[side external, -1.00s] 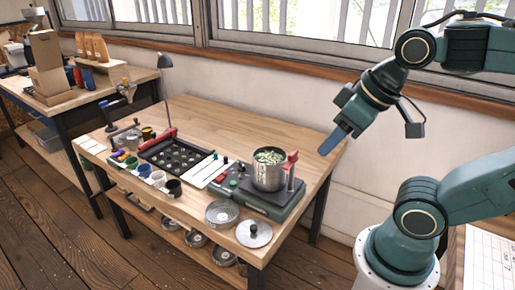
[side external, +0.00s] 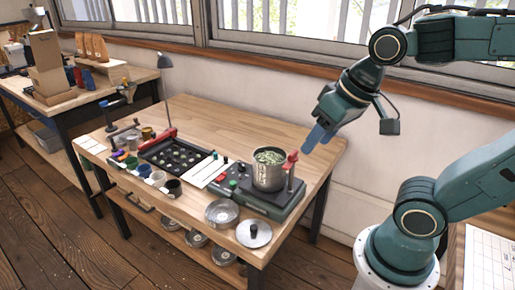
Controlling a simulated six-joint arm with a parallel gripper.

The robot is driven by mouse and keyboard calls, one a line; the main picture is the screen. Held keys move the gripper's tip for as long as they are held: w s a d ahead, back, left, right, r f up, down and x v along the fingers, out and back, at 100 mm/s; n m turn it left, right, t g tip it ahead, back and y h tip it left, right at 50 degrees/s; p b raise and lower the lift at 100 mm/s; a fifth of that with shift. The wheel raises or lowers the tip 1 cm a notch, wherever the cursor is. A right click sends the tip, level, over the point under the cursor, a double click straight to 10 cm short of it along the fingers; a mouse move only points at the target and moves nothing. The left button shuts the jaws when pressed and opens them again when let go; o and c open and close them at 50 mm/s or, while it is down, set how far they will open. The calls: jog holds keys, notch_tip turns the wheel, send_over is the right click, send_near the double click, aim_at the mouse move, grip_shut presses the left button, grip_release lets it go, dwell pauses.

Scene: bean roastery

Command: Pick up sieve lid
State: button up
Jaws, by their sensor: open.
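The sieve lid (side external: 262,239) looks like a flat, round metal disc with a dark knob standing up from it. It lies near the front right corner of the wooden table, just in front of the dark shaker base. My gripper (side external: 313,139) is up and to the right of it, above the table's right edge and clear of it. Its blue fingers point down and to the left, and nothing shows between them. From this side the fingers overlap, so the gap between them is hidden.
A steel pot of green beans (side external: 268,176) stands on the dark base (side external: 264,203) with a red-topped post (side external: 292,157) beside it. A round metal sieve pan (side external: 221,213) sits left of the lid. A black tray (side external: 176,153) and small cups lie farther left.

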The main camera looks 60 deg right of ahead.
jog(key=w+f+m+g, duration=0.1)
jog(key=w+f+m, duration=0.2)
jog(key=w+m, duration=0.2)
jog(key=m+g, duration=0.4)
jog(key=m, duration=1.1)
send_over(254, 226)
notch_tip(254, 226, down, 18)
jog(key=shift+a+f, duration=0.15)
jog(key=shift+f, duration=4.3)
jog(key=shift+f, duration=2.55)
